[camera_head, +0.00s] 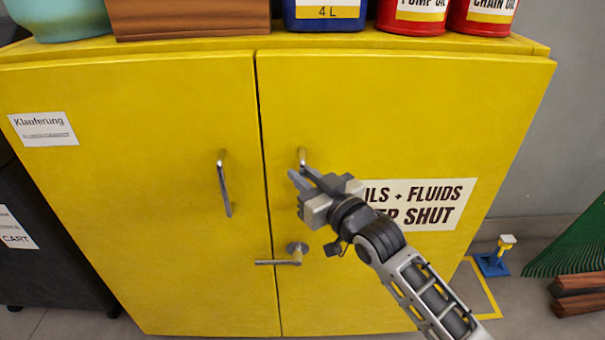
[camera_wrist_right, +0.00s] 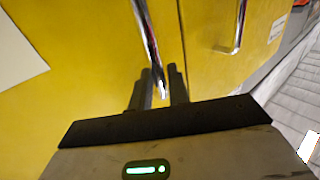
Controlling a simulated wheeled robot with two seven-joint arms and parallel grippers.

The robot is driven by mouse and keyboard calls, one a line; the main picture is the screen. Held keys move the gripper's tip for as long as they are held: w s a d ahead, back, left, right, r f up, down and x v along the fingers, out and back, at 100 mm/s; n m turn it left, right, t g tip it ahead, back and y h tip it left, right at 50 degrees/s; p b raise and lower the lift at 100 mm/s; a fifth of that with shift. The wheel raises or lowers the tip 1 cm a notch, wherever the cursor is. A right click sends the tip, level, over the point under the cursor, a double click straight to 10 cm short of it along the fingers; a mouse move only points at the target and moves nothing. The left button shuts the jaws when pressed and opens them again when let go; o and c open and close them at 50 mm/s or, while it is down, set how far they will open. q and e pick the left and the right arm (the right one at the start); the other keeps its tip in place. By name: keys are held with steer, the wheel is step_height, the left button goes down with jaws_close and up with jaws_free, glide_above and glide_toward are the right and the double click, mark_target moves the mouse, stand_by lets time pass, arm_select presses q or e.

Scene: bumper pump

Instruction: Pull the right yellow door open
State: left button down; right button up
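The right yellow door (camera_head: 400,120) of the cabinet appears shut, with a narrow dark seam beside the left yellow door (camera_head: 150,110). Its vertical metal handle (camera_head: 302,157) is mostly hidden behind my right gripper (camera_head: 301,180) in the head view. In the right wrist view the handle (camera_wrist_right: 147,40) runs down between the two dark fingers of the right gripper (camera_wrist_right: 159,88). The fingers look parted, with a gap on either side of the bar. My left gripper is not in view.
The left door has a similar handle (camera_head: 224,184). A latch lever (camera_head: 280,261) sticks out below the right handle. A bowl, a wooden box (camera_head: 190,18), a blue can and red cans stand on top. A blue stand (camera_head: 493,263) and green rake (camera_head: 575,245) are on the floor at right.

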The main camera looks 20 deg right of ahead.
steer(key=shift+w+a, duration=0.1)
steer(key=shift+w, duration=0.2)
